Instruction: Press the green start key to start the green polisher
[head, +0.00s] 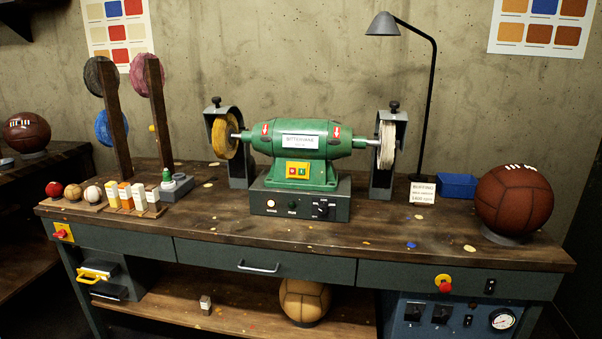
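The green polisher (306,142) stands at the middle of the workbench on a dark grey control box (300,200). It has a yellow buffing wheel (221,138) on the left and a white one (386,146) on the right, each under a grey guard. A yellow switch plate (297,163) on its front carries a small red key and a small green key side by side; they are too small to tell apart in detail. The control box has a lit yellowish lamp (271,203), a dark green lamp (292,205) and a black knob (322,207). My gripper is not in view.
A brown leather ball (513,200) sits at the bench's right end, near a blue tray (457,185) and a black lamp (431,100). Small balls and bottles (125,196) stand at the left. The bench front before the polisher is mostly clear.

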